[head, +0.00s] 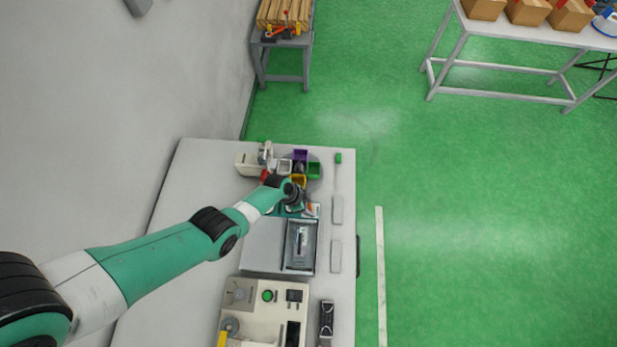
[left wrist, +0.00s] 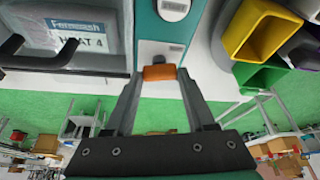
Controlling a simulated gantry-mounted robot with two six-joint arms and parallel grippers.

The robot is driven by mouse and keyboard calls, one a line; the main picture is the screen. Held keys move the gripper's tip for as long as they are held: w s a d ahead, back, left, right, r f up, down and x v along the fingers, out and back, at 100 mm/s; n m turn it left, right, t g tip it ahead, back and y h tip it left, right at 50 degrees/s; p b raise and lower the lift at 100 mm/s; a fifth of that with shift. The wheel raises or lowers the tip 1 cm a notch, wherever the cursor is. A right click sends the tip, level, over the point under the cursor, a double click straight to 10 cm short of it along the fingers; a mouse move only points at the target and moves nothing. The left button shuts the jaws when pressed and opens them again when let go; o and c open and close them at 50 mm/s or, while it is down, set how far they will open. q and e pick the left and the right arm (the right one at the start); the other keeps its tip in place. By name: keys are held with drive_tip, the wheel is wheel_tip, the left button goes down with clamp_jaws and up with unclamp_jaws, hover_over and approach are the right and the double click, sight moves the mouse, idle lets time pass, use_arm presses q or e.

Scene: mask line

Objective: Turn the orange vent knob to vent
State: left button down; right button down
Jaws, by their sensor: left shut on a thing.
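The orange vent knob (left wrist: 159,73) shows in the left wrist view, on the lower edge of a teal and white panel (left wrist: 160,48). My left gripper (left wrist: 159,75) has its two fingers at the left and right sides of the knob and is shut on it. The knob's body sits crosswise between the fingertips; its setting cannot be read. In the head view my left gripper (head: 297,205) is down at the workbench, beside the coloured bins, and my wrist hides much of the panel. My right gripper is in neither view.
Yellow, purple and green bins (head: 314,171) stand close beyond the gripper. A grey metal tray unit (head: 301,247) is on the near side. A cream machine with a green button (head: 267,296) is nearer still.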

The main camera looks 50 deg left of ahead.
use_arm(q)
drive_tip(key=n+y, duration=0.1)
drive_tip(key=n, duration=0.2)
drive_tip(key=shift+d+n+p, duration=0.15)
drive_tip(key=shift+n+p, duration=0.15)
drive_tip(key=shift+p, duration=0.1)
drive_tip(key=n, duration=0.1)
drive_tip(key=n+y, duration=0.1)
drive_tip(key=n, duration=0.1)
drive_tip(key=shift+d+n+t+y, duration=0.1)
drive_tip(key=shift+n+t+y, duration=0.2)
drive_tip(key=n+y, duration=0.1)
drive_tip(key=n, duration=0.1)
drive_tip(key=n+b, duration=0.1)
drive_tip(key=n, duration=0.1)
drive_tip(key=shift+d+f+y, duration=0.1)
drive_tip(key=shift+f+y, duration=0.05)
drive_tip(key=shift+y, duration=0.25)
drive_tip(key=shift+n+g+y+b, duration=0.6)
drive_tip(key=shift+n+g+b, duration=0.1)
drive_tip(key=shift+n, duration=1.3)
drive_tip(key=shift+c, duration=1.2)
unclamp_jaws()
